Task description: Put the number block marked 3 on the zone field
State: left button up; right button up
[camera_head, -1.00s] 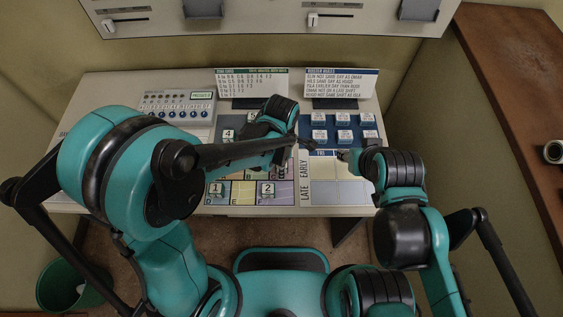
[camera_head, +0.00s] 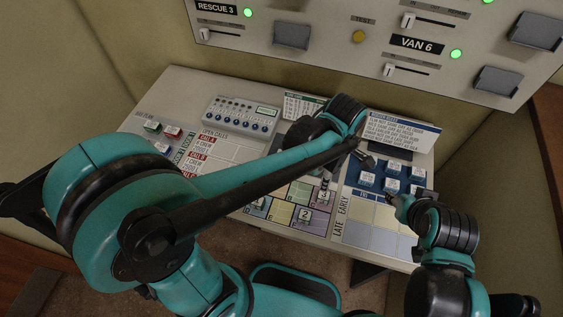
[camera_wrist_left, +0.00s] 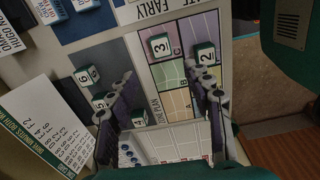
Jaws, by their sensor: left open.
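The number block marked 3 (camera_wrist_left: 159,46) stands on the zone field (camera_wrist_left: 166,76), on a purple cell by the letter C. In the head view the block marked 3 (camera_head: 323,196) shows just below my left gripper (camera_head: 346,169). In the left wrist view, that gripper (camera_wrist_left: 158,74) is open, its two fingers apart, with block 3 beyond the gap and not held. Block 2 (camera_wrist_left: 204,53) stands on the field by the right finger. My right gripper (camera_head: 394,199) is by the blue tray; its fingers are too small to read.
Blocks 4 (camera_wrist_left: 139,117), 5 (camera_wrist_left: 101,101) and 6 (camera_wrist_left: 87,75) stand left of the field in the left wrist view. A blue tray (camera_head: 353,182) with several blocks lies on the right. Upright rule cards (camera_head: 400,133) stand behind it, and a button box (camera_head: 242,117) at the back.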

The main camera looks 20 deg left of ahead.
pick_arm(q)
jog(key=s+a+r+m+t, duration=0.2)
jog(key=a+r+m+t, duration=0.1)
jog(key=a+m, duration=0.5)
jog(key=s+a+r+m+t, duration=0.3)
jog(key=a+m+t, duration=0.1)
jog(key=a+m, duration=0.5)
jog(key=shift+r, duration=0.2)
jog(key=shift+s+a, duration=0.1)
